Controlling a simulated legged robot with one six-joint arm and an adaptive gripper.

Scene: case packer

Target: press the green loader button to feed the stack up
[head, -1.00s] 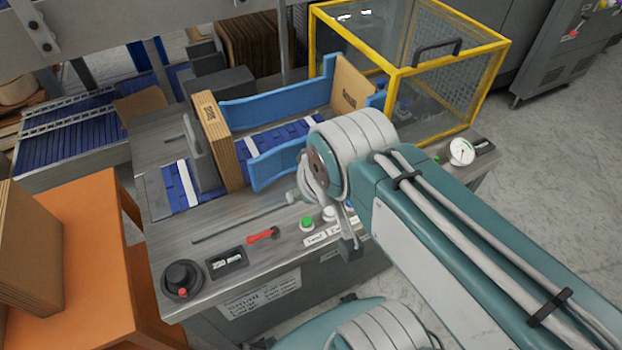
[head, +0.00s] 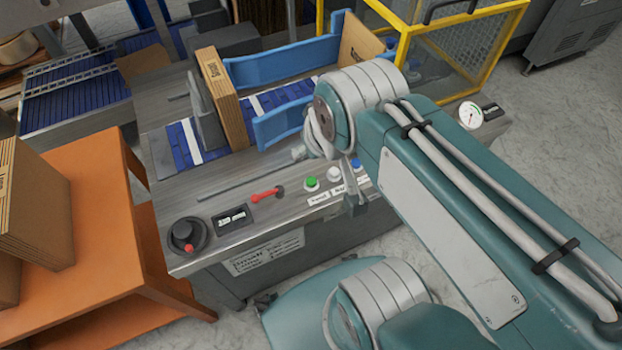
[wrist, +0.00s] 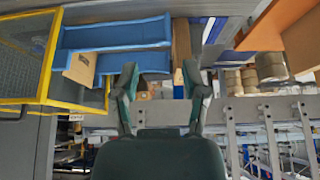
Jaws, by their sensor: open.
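The green button (head: 311,183) is on the front panel of the metal machine, left of a white button (head: 334,174) and a blue button (head: 356,164). A label sits just below it. A stack of brown cardboard (head: 222,88) stands upright on the blue conveyor between a grey plate and blue rails. My gripper (wrist: 160,92) is open and empty in the wrist view, its two fingers apart. In the head view, the fingers are mostly hidden by my arm, near the buttons' right side. I see no contact with the green button. The button is not clear in the wrist view.
A red lever (head: 265,194) and a black knob (head: 186,236) lie left of the button. A yellow-framed guard (head: 462,60) stands at the back right, with a gauge (head: 470,115) nearby. An orange table (head: 95,230) with cardboard stands at the left.

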